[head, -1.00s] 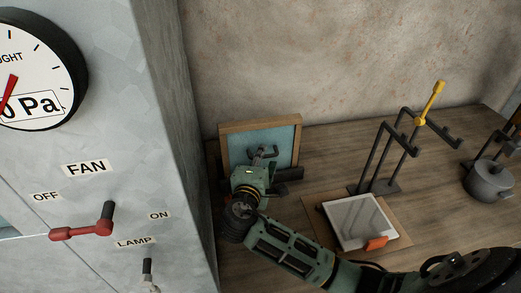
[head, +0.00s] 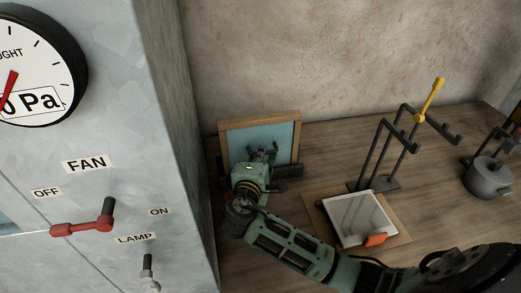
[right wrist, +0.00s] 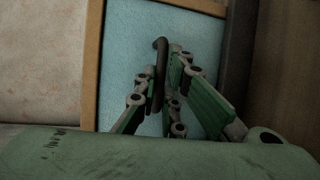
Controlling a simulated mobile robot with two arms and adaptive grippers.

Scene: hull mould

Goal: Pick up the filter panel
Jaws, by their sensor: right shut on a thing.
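The filter panel (head: 284,138) is a pale blue sheet in a wooden frame. It stands upright near the wall, beside the grey cabinet. My right gripper (head: 262,153) is in front of its lower middle and hides part of it. In the right wrist view the blue face of the panel (right wrist: 122,50) fills the middle, with a dark curved handle (right wrist: 160,60) on it. My right gripper's green fingers (right wrist: 160,88) are shut on this handle. My left gripper is not in view.
The grey cabinet (head: 110,130) with gauge and red fan lever (head: 85,228) stands close on the left. On the bench are a dark rack (head: 380,160) with a yellow-ended lever, a white-grey plate (head: 358,220) on a board, and a grey pot (head: 489,178).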

